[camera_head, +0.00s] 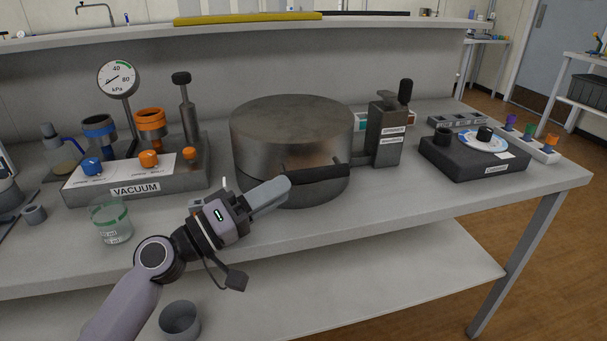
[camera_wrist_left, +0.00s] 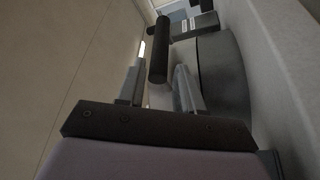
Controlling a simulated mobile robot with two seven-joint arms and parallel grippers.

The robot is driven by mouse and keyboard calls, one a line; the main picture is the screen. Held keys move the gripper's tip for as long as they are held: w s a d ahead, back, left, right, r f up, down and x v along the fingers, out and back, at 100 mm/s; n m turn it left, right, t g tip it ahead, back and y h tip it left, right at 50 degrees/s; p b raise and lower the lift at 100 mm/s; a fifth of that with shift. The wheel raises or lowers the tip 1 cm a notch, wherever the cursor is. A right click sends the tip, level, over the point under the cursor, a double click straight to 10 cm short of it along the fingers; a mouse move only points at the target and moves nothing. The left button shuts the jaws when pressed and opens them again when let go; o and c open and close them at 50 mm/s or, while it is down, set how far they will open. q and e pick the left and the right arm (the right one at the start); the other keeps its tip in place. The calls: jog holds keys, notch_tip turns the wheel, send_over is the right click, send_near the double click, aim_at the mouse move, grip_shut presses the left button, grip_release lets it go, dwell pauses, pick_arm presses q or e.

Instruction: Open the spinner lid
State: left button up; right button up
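The spinner is a large round dark-metal drum (camera_head: 292,130) on the bench. Its lid looks closed. A black bar handle (camera_head: 318,174) sticks out at its front, and it also shows in the left wrist view (camera_wrist_left: 157,52). My left gripper (camera_head: 257,183) is in front of the drum, just left of the handle. In the left wrist view its two fingers (camera_wrist_left: 160,75) are apart. The handle's near end appears between them in that picture, with gaps on both sides; I cannot tell its depth between the fingers. My right gripper is out of view.
A vacuum unit (camera_head: 135,187) with a gauge stands left of the drum. A glass beaker (camera_head: 112,222) is near the front edge. A dark post with a lever (camera_head: 386,135) and a black box with a dial (camera_head: 472,155) stand to the right. The front right bench top is clear.

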aim_at(304, 182)
pick_arm(q)
jog(key=shift+p+x, duration=0.55)
jog(key=shift+x, duration=2.55)
jog(key=shift+r, duration=0.1)
grip_shut()
